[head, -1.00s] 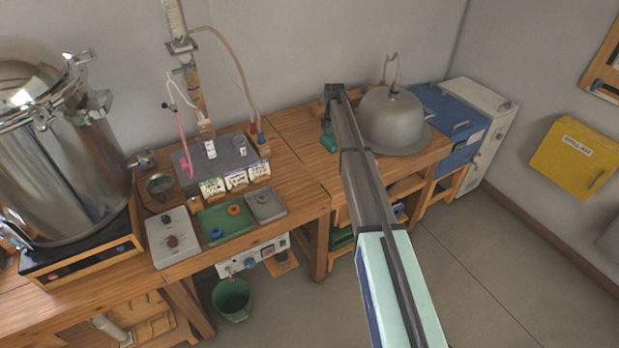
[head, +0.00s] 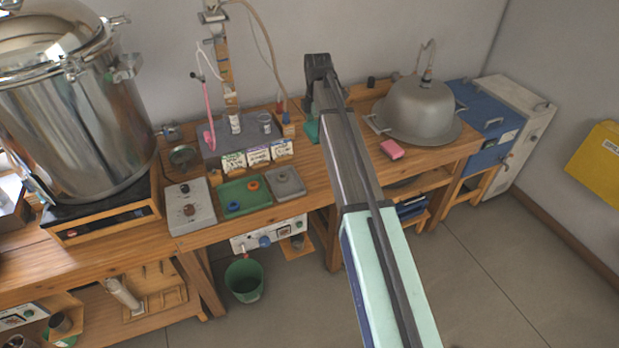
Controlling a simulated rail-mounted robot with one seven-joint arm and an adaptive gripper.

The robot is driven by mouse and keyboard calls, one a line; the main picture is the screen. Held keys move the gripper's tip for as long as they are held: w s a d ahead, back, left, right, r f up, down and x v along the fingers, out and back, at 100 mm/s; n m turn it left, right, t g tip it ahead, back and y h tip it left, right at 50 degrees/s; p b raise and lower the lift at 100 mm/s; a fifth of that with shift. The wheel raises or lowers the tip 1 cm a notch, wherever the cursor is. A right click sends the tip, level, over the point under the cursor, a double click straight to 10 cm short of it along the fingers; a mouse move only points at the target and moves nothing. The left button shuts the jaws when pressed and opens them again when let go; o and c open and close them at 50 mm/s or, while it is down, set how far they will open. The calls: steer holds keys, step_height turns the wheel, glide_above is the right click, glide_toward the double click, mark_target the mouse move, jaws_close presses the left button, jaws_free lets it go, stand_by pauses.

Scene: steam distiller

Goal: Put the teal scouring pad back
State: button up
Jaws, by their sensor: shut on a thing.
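The teal scouring pad (head: 312,132) shows at the lower end of my gripper (head: 310,116), just left of my arm. My gripper is shut on the pad, over the wooden bench between the grey block with the column and the domed metal lid. My arm hides part of the pad and the bench behind it. I cannot tell whether the pad touches the bench top.
A pink pad (head: 391,149) lies on the bench before the grey dome (head: 417,110). Small labelled packets (head: 258,155), a green tray (head: 244,196) and a grey control box (head: 188,205) stand left. A large steel pot (head: 75,110) stands at far left.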

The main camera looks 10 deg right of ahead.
mark_target(316, 178)
step_height(316, 178, down, 19)
steer(key=p, duration=0.4)
steer(key=shift+f+p, duration=0.2)
steer(key=shift+p, duration=0.1)
steer(key=shift+f, duration=0.1)
steer(key=o, duration=0.9)
step_height(316, 178, up, 12)
steer(key=b, duration=0.3)
steer(key=shift+b, duration=0.4)
